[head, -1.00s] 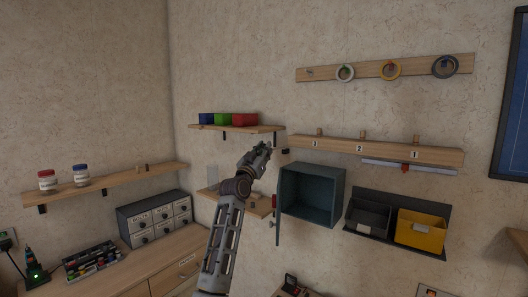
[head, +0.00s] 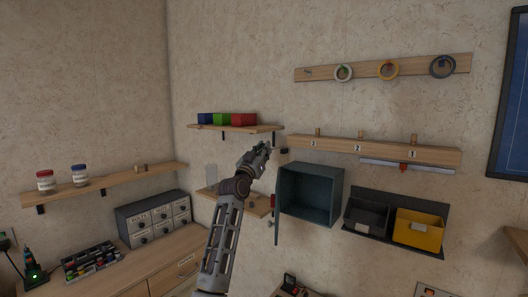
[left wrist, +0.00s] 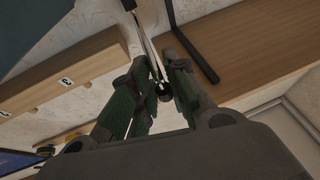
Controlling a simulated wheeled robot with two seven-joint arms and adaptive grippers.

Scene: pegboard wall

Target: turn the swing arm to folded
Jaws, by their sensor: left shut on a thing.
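The swing arm shows in the left wrist view as a thin pale metal bar (left wrist: 147,42) running from the wall at the top down to a dark round knob (left wrist: 165,92). In the head view, only its small dark mount (head: 284,151) shows at the wall, just right of my left gripper (head: 266,149). The left gripper's fingers (left wrist: 163,98) are closed around the knob end of the bar. In the head view the gripper hides most of the bar. My right gripper is in neither view.
A shelf with blue, green and red bins (head: 222,119) is just above left of the gripper. A numbered peg rail (head: 385,150) runs to its right. An open teal cabinet (head: 311,195) hangs below right. A lower small shelf (head: 258,207) sits behind my arm.

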